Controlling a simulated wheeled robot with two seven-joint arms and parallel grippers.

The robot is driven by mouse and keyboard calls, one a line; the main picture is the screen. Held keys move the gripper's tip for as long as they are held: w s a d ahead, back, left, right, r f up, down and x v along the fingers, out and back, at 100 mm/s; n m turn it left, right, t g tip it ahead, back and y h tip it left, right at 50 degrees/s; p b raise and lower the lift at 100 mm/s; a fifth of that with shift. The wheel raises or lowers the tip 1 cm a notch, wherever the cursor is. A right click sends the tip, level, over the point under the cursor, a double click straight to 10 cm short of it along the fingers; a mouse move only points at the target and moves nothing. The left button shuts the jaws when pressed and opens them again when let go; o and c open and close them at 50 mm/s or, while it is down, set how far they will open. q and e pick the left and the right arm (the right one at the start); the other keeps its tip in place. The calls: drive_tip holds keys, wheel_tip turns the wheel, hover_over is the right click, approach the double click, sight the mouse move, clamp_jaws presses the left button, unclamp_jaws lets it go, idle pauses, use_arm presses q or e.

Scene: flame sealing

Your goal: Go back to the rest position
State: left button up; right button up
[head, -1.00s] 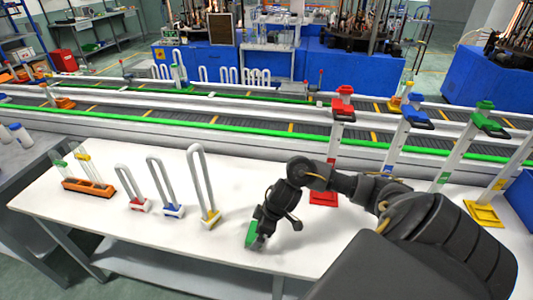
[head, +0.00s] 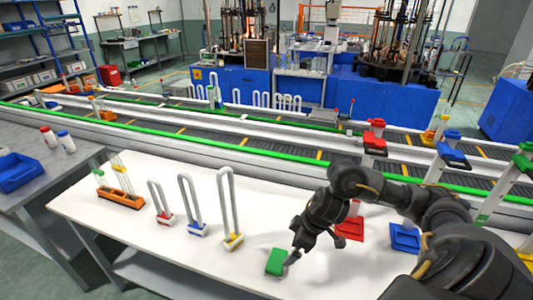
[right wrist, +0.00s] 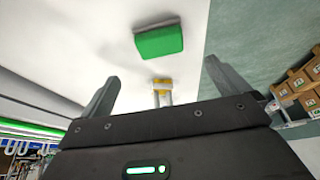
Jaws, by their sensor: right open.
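My right gripper (head: 292,258) is low over the white table, just right of a small green block (head: 275,262). In the right wrist view my right gripper (right wrist: 163,72) has its two fingers wide apart with nothing held between them. The green block (right wrist: 160,42) lies beyond the fingertips there, apart from them. A U-shaped tube on a yellow base (head: 233,241) stands left of the block; its yellow base (right wrist: 162,86) also shows in the wrist view. My left gripper is not in view.
Shorter U-tubes on a blue base (head: 198,229) and a red base (head: 165,220) stand farther left, beside an orange rack (head: 120,197). A red stand (head: 349,229) and a blue stand (head: 405,238) are behind my right arm. A conveyor (head: 260,148) runs behind the table.

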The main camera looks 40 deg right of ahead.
drive_tip(key=a+f+m+t, duration=0.1)
drive_tip(key=a+f+t, duration=0.15)
drive_tip(key=a, duration=0.55)
drive_tip(key=a+f+t, duration=0.1)
drive_tip(key=a+t, duration=0.2)
drive_tip(key=a, duration=0.4)
drive_tip(key=s+d+f+m+g+h, duration=0.1)
drive_tip(key=s+f+m+g, duration=0.15)
drive_tip(key=s, duration=0.55)
drive_tip(key=s+d+f+m+g+h, duration=0.1)
drive_tip(key=s+d+f+m+g, duration=0.15)
drive_tip(key=s, duration=0.65)
wheel_tip(320, 180, down, 29)
drive_tip(key=s+n+g+b, duration=0.1)
drive_tip(key=g, duration=0.1)
drive_tip(key=s+d+f+g, duration=0.1)
drive_tip(key=s+d+f, duration=0.1)
drive_tip(key=s+f, duration=1.3)
drive_tip(key=shift+s+d+h+b, duration=0.15)
drive_tip(key=shift+s+h+b, duration=0.15)
drive_tip(key=shift+s, duration=0.15)
